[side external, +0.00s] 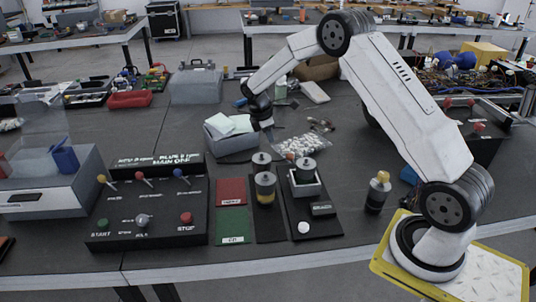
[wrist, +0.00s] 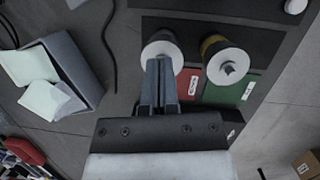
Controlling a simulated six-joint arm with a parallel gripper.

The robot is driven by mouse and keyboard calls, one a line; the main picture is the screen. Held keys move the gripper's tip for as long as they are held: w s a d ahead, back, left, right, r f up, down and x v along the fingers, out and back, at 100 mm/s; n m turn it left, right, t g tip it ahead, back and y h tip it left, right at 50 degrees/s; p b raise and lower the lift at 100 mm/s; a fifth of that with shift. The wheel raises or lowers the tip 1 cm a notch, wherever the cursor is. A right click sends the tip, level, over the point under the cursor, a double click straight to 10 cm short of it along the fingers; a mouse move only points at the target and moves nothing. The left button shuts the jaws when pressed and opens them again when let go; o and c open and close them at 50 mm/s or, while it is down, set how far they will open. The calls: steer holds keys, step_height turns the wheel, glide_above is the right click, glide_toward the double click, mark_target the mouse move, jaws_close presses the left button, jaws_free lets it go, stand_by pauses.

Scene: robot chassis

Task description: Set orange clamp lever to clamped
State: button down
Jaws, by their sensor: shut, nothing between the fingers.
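No lever that I can clearly call the orange clamp lever shows in either view. In the side view a black control panel (side external: 150,215) carries small levers with a yellow-orange knob (side external: 102,179), a red knob (side external: 138,175) and a blue knob (side external: 179,173); which of these, if any, is the clamp lever I cannot tell. My gripper (side external: 264,122) is beside the grey paper bin, well behind and right of the panel. In the wrist view my gripper (wrist: 159,66) is shut and empty, its fingers overlapping a pale-topped cylinder (wrist: 162,42) in the picture.
A grey bin with papers (side external: 232,146) stands close to my gripper. Two canisters, one yellow-banded (side external: 265,189) and one dark (side external: 306,170), stand beside red (side external: 231,191) and green (side external: 235,226) pads. A bag of white pieces (side external: 300,147) and a bottle (side external: 378,191) are farther right.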

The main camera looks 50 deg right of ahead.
mark_target(294, 162)
steer(key=shift+w+d+f+n+g, duration=0.1)
steer(key=shift+w+d+f+n, duration=0.15)
steer(key=shift+d, duration=0.3)
steer(key=shift+w+d+f+n+g, duration=0.1)
steer(key=shift+d+f+n, duration=0.15)
steer(key=shift+d, duration=0.3)
steer(key=shift+w+d+f+n+g, duration=0.1)
steer(key=shift+w+d+f+n, duration=0.1)
steer(key=shift+d+f, duration=0.25)
steer(key=shift+d, duration=0.15)
steer(key=shift+x, duration=4.85)
steer(key=shift+s+d+r+t+y, duration=0.45)
steer(key=shift+d+r+t, duration=0.1)
steer(key=shift+d+t, duration=0.1)
steer(key=shift+s+d+r, duration=0.1)
steer(key=shift+s+d, duration=0.05)
steer(key=shift+s, duration=0.05)
steer(key=shift+s+d+r+t+y, duration=0.25)
steer(key=shift+s+d+t+y, duration=0.25)
steer(key=shift+t+y, duration=0.25)
steer(key=shift+s+d+r+t+y, duration=0.25)
steer(key=shift+s+d+t+y, duration=0.25)
steer(key=shift+t+y, duration=0.2)
steer(key=shift+s+d, duration=0.35)
steer(key=shift+s, duration=0.05)
steer(key=shift+r, duration=0.2)
